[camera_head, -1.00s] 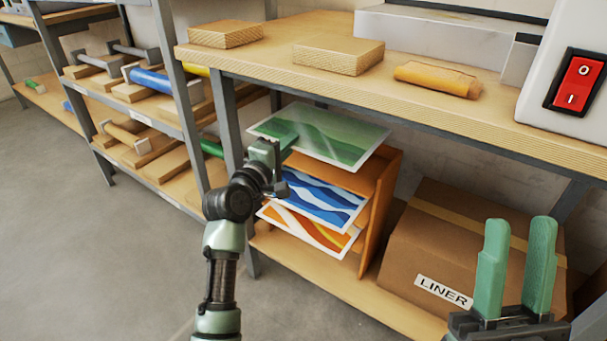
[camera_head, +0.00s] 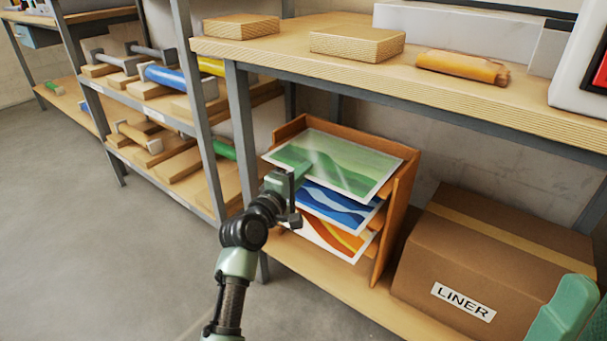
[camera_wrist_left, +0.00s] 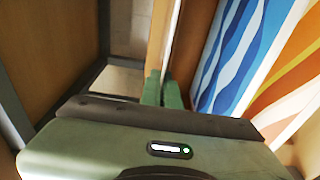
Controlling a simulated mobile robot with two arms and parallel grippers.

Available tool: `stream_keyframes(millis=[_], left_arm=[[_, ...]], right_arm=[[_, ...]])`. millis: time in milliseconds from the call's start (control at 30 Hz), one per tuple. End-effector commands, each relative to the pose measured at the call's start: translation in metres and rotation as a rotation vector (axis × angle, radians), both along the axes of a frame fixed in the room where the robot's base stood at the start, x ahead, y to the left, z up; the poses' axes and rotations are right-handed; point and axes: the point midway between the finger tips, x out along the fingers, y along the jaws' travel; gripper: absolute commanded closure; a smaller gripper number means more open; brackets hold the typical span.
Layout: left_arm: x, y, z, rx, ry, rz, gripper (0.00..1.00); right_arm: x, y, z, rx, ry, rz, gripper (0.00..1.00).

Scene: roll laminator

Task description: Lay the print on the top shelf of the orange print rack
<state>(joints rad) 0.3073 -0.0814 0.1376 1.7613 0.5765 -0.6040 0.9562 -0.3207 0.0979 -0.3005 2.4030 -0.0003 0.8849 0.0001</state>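The green landscape print (camera_head: 345,160) is in the upper part of the orange print rack (camera_head: 398,215), roughly level, its near edge sticking out at the front. My left gripper (camera_head: 296,178) is shut on its near left edge. I cannot tell whether the print touches the top shelf. In the left wrist view, the fingers (camera_wrist_left: 163,92) are together on the thin sheet, seen edge-on. My right gripper (camera_head: 578,318) is cut off at the lower right corner; its fingers look apart and empty.
A blue print (camera_head: 335,204) and an orange print (camera_head: 325,238) lie on the rack's lower shelves. A LINER carton (camera_head: 490,262) stands right of the rack. The wooden tabletop (camera_head: 470,95) passes above, and a grey post (camera_head: 242,150) stands left of the rack.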

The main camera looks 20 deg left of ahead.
Motion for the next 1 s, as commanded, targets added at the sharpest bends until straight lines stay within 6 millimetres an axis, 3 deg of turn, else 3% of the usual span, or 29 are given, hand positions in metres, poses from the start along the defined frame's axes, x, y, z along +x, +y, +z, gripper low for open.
stream_keyframes(millis=[133,200,233,600,767,1000], left_arm=[[0.0,0.0,-0.003,0.0,-0.001,0.0,1.0],[0.0,0.0,-0.002,0.0,0.0,0.0,0.78],[0.0,0.0,-0.002,0.0,0.0,0.0,0.76],[-0.001,0.001,0.002,0.001,0.0,0.001,0.76],[-0.024,0.006,0.002,0.001,0.002,0.002,0.76],[-0.076,0.017,0.002,0.003,0.003,0.002,0.76]], right_arm=[[0.0,0.0,-0.001,0.0,0.0,0.0,0.64],[0.0,0.0,0.0,-0.001,0.002,0.0,0.64],[0.0,0.0,0.0,-0.001,0.002,0.0,0.64],[0.0,0.0,0.002,-0.001,0.002,0.0,0.64],[-0.002,-0.001,0.011,0.003,-0.004,0.0,0.64],[-0.001,-0.001,0.018,0.004,0.028,0.0,0.64]])
